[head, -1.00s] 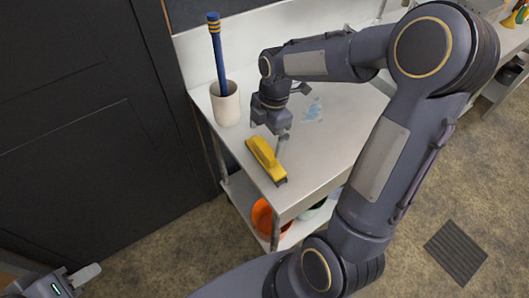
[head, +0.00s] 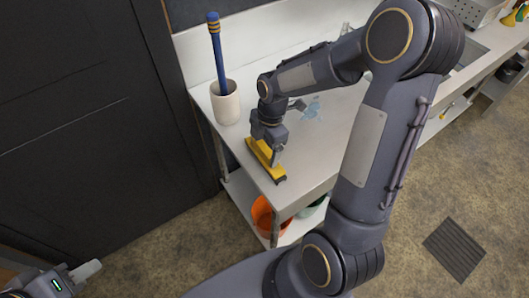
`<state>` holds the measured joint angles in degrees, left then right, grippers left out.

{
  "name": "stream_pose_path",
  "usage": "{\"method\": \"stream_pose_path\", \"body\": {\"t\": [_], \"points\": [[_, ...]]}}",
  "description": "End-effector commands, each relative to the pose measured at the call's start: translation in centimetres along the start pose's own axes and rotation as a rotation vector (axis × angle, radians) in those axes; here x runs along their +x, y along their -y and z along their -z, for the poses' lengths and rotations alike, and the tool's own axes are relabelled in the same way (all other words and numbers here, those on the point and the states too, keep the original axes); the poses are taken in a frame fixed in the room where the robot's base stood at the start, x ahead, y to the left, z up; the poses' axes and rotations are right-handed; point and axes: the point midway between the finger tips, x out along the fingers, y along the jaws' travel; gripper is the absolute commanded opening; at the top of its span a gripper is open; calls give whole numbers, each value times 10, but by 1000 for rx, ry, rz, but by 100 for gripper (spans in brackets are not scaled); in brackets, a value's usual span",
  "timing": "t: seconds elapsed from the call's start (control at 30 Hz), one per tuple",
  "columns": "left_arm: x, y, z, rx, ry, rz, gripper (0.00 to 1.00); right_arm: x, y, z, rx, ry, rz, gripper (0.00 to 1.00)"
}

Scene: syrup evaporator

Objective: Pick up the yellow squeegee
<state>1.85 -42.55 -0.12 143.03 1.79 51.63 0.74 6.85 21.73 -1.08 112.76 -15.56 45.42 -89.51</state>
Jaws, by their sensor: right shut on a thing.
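The yellow squeegee (head: 262,157) lies on the metal counter (head: 318,150) near its front left corner, with a dark edge along one side. My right gripper (head: 272,157) has come down over it from above and is shut on its body. The gripper hides part of the squeegee. The squeegee appears still at counter level; I cannot tell if it is clear of the surface. My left gripper (head: 80,274) is at the bottom left corner, far from the counter. Only part of it shows and its opening cannot be made out.
A white cup (head: 224,103) holding a blue-handled tool (head: 217,52) stands at the counter's back left. A clear bluish item (head: 313,108) lies behind my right gripper. An orange bucket (head: 262,215) is on the shelf below. A sink is at the upper right.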

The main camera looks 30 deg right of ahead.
Motion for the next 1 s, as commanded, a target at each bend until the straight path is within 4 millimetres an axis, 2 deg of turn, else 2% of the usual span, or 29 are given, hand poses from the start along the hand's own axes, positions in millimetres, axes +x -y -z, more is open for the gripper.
{"method": "stream_pose_path", "body": {"t": [0.33,0.47,0.57,0.83,1.0], "points": [[0,0,0,0,0,0,36,-6,-1,1,0,0,-4,55],[1,0,0,0,0,0,36,-18,-2,3,-1,0,-7,55],[2,1,-1,0,0,0,36,-35,0,4,0,1,-7,55],[11,5,-6,0,0,0,36,-97,50,-8,3,2,-11,55],[18,8,-9,0,0,0,36,-115,90,-21,4,1,-8,55]]}}
